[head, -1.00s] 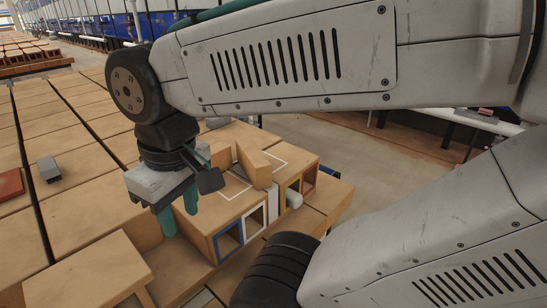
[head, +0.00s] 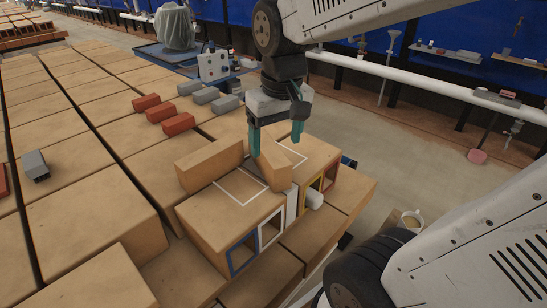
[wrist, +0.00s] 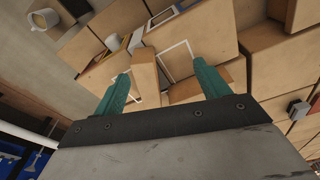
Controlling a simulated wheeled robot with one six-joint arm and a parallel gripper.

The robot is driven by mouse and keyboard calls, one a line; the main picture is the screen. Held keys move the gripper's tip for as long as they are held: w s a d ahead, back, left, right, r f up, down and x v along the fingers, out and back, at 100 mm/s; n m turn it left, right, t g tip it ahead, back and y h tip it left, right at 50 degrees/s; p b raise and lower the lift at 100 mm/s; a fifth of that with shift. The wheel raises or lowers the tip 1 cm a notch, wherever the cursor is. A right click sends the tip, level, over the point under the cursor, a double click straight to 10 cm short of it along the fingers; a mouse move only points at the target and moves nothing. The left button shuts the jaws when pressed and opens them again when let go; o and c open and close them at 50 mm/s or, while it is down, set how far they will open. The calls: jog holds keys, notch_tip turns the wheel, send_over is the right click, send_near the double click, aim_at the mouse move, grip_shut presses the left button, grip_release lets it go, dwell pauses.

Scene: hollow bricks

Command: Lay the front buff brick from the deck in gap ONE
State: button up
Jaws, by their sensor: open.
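A buff brick (head: 274,172) lies on the large buff blocks between two white outlines, also seen in the wrist view (wrist: 146,72). A second buff brick (head: 210,162) lies left of the near white outline (head: 241,188); the far outline (head: 294,155) is partly hidden. My gripper (head: 277,142) is open. In the wrist view (wrist: 162,82) its teal fingers appear on either side of the first brick, nearer to it with the left finger. I cannot tell the fingertips' height or any contact. No label reading ONE is legible.
Blue, white, yellow and red frames (head: 243,254) edge the block openings, with a white cylinder (head: 315,199) sticking out. Red bricks (head: 178,124) and grey bricks (head: 208,95) lie behind left. A grey box (head: 213,66) stands at the back. A mug (head: 410,219) is at right.

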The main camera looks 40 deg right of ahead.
jog(key=m, duration=0.1)
send_over(268, 146)
jog(key=s, duration=0.2)
jog(key=f, duration=0.3)
jog(key=a+f, duration=0.1)
jog(key=f, duration=0.1)
jog(key=shift+w+f, duration=0.1)
jog(key=shift+f, duration=0.15)
jog(key=f, duration=0.2)
jog(key=w+f, duration=0.1)
jog(key=f, duration=0.2)
jog(key=d+f, duration=0.1)
jog(key=f, duration=0.2)
jog(key=shift+w, duration=0.35)
jog(key=c, duration=1.5)
jog(key=shift+r, duration=0.9)
notch_tip(268, 146, up, 2)
jog(key=shift+s, duration=0.1)
jog(key=s+d, duration=0.1)
jog(key=s, duration=0.4)
jog(key=s+d, duration=0.1)
jog(key=s, duration=0.4)
jog(key=s+d+r, duration=0.1)
jog(key=s, duration=0.4)
jog(key=shift+s+d+r, duration=0.1)
jog(key=shift+s+d, duration=0.1)
